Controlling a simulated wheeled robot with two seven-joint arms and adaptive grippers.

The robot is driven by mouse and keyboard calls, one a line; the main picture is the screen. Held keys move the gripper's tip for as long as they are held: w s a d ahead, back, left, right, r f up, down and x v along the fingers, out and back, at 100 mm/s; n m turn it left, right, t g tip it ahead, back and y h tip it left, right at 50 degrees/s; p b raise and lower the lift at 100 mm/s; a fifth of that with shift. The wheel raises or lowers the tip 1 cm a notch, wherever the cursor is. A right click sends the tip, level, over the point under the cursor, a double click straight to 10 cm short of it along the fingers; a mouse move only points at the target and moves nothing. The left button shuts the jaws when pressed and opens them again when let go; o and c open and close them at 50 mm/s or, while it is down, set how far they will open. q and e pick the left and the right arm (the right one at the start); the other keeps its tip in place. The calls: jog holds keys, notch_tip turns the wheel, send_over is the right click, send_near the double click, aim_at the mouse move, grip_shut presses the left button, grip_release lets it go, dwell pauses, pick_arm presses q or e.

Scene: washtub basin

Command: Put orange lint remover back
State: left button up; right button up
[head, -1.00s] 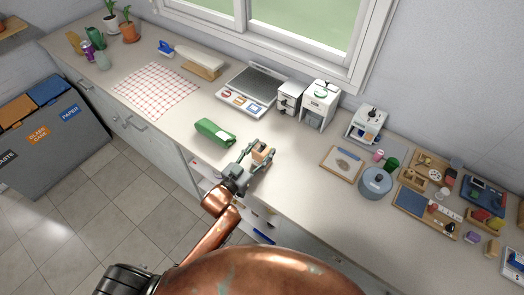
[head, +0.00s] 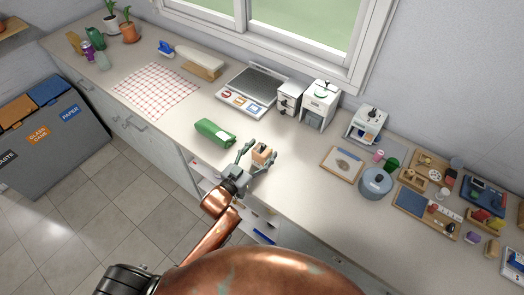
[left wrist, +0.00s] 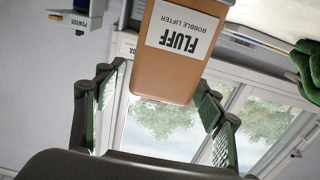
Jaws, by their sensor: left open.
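The orange-brown lint remover (head: 263,154), labelled FLUFF BOBBLE LIFTER, stands at the counter's front part in the head view. It fills the upper middle of the left wrist view (left wrist: 170,65), which shows it upside down. My left gripper (head: 258,161) is open at its near side. In the left wrist view the two green finger pads (left wrist: 148,105) are spread wide, left and right of the lower end of the remover, with clear gaps. My right gripper does not show.
A green packet (head: 214,132) lies left of the gripper. A flat grey-topped appliance (head: 252,88) and white machines (head: 319,102) stand at the back under the window. A blue-grey pot (head: 376,182) and wooden trays stand to the right.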

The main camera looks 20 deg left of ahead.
pick_arm(q)
jog(key=v, duration=1.1)
jog(key=shift+s+a, duration=0.1)
jog(key=shift+s, duration=0.25)
